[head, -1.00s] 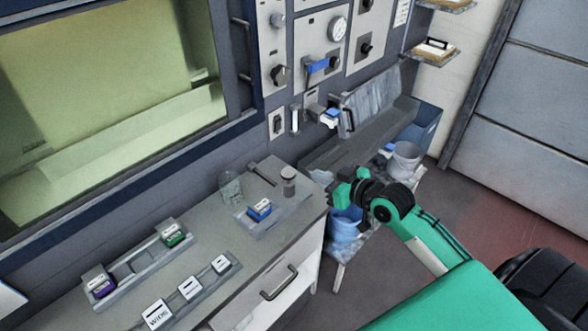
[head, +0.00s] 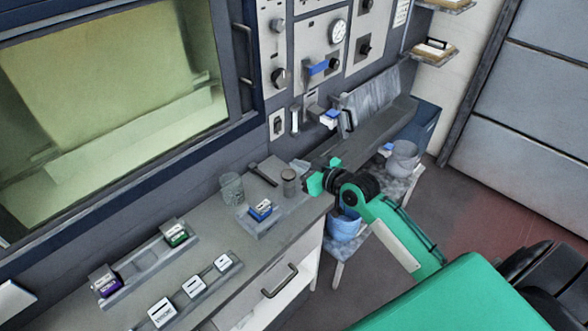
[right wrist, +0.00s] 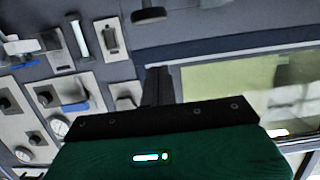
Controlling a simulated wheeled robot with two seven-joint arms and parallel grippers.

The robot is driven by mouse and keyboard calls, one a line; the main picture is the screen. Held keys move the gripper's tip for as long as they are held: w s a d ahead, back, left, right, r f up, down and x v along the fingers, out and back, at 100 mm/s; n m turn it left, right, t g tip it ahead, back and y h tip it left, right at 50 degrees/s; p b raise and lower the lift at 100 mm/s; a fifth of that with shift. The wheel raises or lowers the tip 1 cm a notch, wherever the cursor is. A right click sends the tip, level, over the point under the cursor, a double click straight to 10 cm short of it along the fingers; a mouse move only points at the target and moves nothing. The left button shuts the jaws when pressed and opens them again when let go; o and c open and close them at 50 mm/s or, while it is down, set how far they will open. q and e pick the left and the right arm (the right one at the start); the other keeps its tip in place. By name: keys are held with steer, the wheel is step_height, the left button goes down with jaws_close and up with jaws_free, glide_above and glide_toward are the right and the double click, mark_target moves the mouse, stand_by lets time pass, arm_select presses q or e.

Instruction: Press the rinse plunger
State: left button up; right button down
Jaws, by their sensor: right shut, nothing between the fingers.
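No part is clearly marked as the rinse plunger, and I cannot tell for sure which one it is. A short grey upright cylinder with a dark round top (head: 289,178) stands near the counter's right end. A dark T-shaped piece (head: 262,174) is just left of it. My right gripper (head: 314,184) is shut and empty, right of the cylinder over the counter's right edge. I cannot tell whether they touch. In the right wrist view its dark fingers (right wrist: 157,80) are together, and a dark wide-headed piece (right wrist: 148,14) shows at the top edge. My left gripper is out of view.
The wall panel (head: 310,45) carries knobs, a gauge and a blue lever. A blue-and-white block (head: 330,117) sticks out below it. A clear glass (head: 232,188) and a tray with a blue block (head: 261,210) lie near the cylinder. A blue bucket (head: 343,227) is below my arm.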

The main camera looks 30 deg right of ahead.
mark_target(289, 175)
steer(key=f, duration=0.1)
steer(key=w+f+p, duration=0.1)
steer(key=f, duration=0.1)
steer(key=w+f, duration=0.1)
steer(key=shift+w+a+f+p, duration=0.1)
steer(key=shift+a+f+p, duration=0.2)
steer(key=shift+a+f, duration=0.05)
steer(key=shift+f+b, duration=1.25)
steer(key=shift+f, duration=0.2)
